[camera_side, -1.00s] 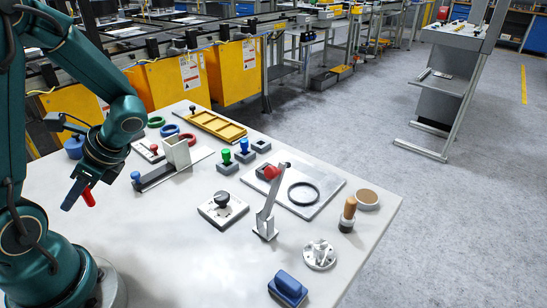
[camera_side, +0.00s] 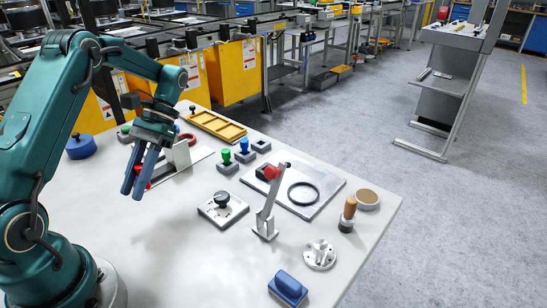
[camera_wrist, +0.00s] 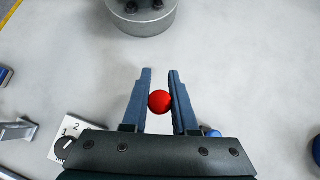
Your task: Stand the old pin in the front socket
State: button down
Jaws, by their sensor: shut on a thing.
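My gripper (camera_side: 133,192) hangs over the left part of the table, fingers pointing down, shut on a red pin (camera_side: 148,184). In the wrist view the pin's round red end (camera_wrist: 160,101) sits between the two blue-grey fingers. Two small grey socket blocks stand near the table's far edge: one (camera_side: 227,168) holds a green pin (camera_side: 227,154), the other (camera_side: 246,157) a blue pin (camera_side: 244,144). A third grey block (camera_side: 261,146) beside them shows no pin. I cannot tell which is the front socket. My gripper is left of these blocks, apart from them.
A pale upright block (camera_side: 179,155) stands close behind my gripper. A plate with a black knob (camera_side: 222,200), a clamp with a red tip (camera_side: 266,212) and a black ring (camera_side: 303,194) are to the right. A yellow tray (camera_side: 218,126) lies behind. The front-left table is clear.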

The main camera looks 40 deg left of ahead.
jog(key=w+d+r+n+t+h, duration=0.1)
jog(key=w+n+t+h, duration=0.2)
jog(key=w+n+t, duration=0.55)
jog(key=w+r+n+t+h, duration=0.2)
jog(key=w+n+t, duration=0.3)
jog(key=w+n, duration=0.6)
jog(key=shift+w+a+r+n+t+y, duration=0.65)
jog(key=shift+w+a+n+t+y, duration=1.4)
jog(key=shift+w+a+n+y, duration=3.5)
jog(key=w+d+f+h, duration=0.1)
jog(key=w+d+f, duration=0.1)
jog(key=d, duration=0.1)
jog(key=w+d+f+n+h, duration=0.1)
jog(key=w+d+f, duration=0.1)
jog(key=d, duration=0.1)
jog(key=w+d+f+n+h, duration=0.1)
jog(key=w+d+f, duration=0.1)
jog(key=d, duration=0.2)
jog(key=shift+f+h, duration=0.35)
jog(key=shift+f, duration=2.1)
jog(key=shift+f, duration=0.1)
